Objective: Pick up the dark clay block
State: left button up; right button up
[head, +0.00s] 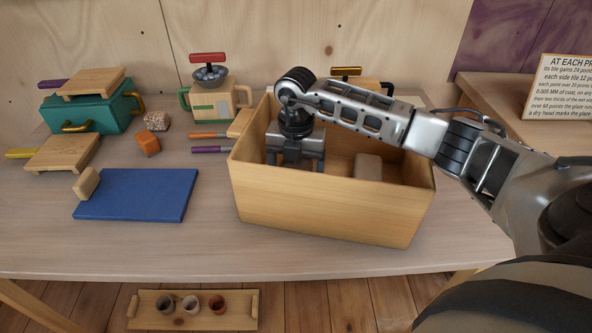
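A grey-brown block (368,167) stands inside the open wooden box (325,214), towards its right side. It is the darkest plain block I see, but I cannot tell for sure that it is the dark clay one. My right gripper (295,160) reaches down into the left part of the box, left of this block and apart from it. Its fingers look spread, with nothing visible between them. The front wall hides the box floor below the gripper. My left gripper is not in view.
A blue mat (150,197) with a pale block (87,183) lies left of the box. Behind it are an orange block (148,144), a speckled block (156,121) and a teal container (100,114). A tray (142,316) with three cups sits below the table.

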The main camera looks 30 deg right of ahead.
jog(key=shift+w+r, duration=0.1)
jog(key=shift+r, duration=0.05)
jog(key=c, duration=1.6)
